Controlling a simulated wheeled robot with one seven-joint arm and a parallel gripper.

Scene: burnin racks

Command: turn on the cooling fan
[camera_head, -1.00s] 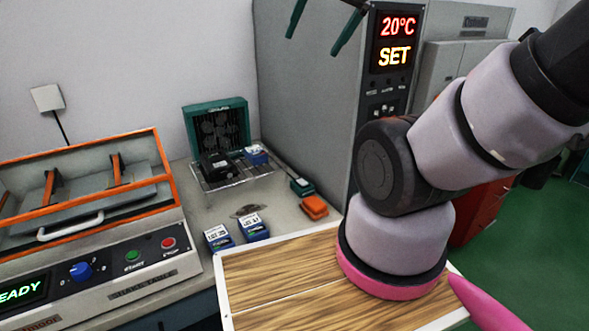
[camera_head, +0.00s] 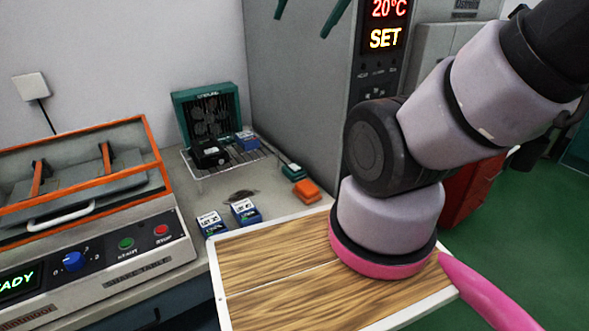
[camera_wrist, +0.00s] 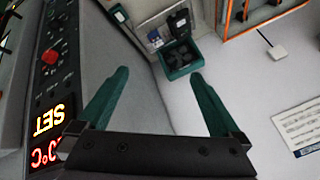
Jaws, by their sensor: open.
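The cooling fan is a teal box with a dark grille (camera_head: 208,116) at the back of the bench, against the wall. It also shows in the wrist view (camera_wrist: 182,60), near the top middle. Its switch is too small to make out. A wire rack (camera_head: 226,168) stands in front of it. My gripper (camera_head: 302,28) shows as two teal fingers at the top of the head view, in front of the grey cabinet. In the wrist view its fingers (camera_wrist: 159,75) are wide apart with nothing between them, and the fan is beyond the tips.
The rack holds a black block (camera_head: 209,154) and a blue-white block (camera_head: 246,141). Two labelled blue blocks (camera_head: 245,212) and an orange block (camera_head: 306,192) lie on the bench. The shake table (camera_head: 85,205) stands at left. The tall grey cabinet (camera_head: 300,95) with its lit display (camera_head: 386,25) stands right.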

